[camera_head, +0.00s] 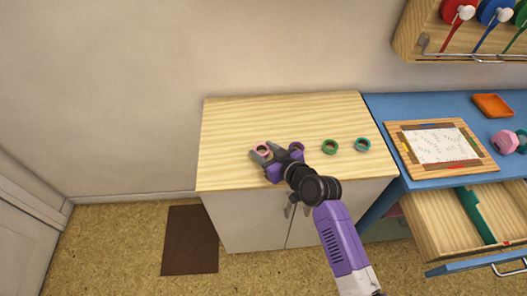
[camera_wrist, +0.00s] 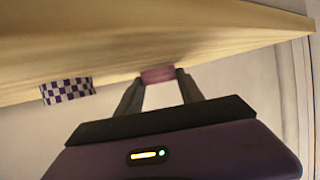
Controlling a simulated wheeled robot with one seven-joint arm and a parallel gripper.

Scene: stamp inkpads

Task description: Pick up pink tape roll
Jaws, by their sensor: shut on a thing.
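The pink tape roll (camera_head: 263,150) is at the left part of the light wood cabinet top, between the fingertips of my gripper (camera_head: 262,154). In the wrist view the pink tape roll (camera_wrist: 158,75) sits between the two dark fingertips (camera_wrist: 160,80), with a finger on each side. My gripper is shut on it. The roll is at or very near the wood surface; I cannot tell whether it touches. Part of the roll is hidden by the fingers.
A purple checkered tape roll (camera_wrist: 67,91) stands close beside my gripper; it also shows in the head view (camera_head: 297,147). A green roll (camera_head: 330,147) and a teal roll (camera_head: 363,145) lie to the right on the cabinet top (camera_head: 230,120). A blue desk (camera_head: 385,105) adjoins it, with an open drawer (camera_head: 450,225).

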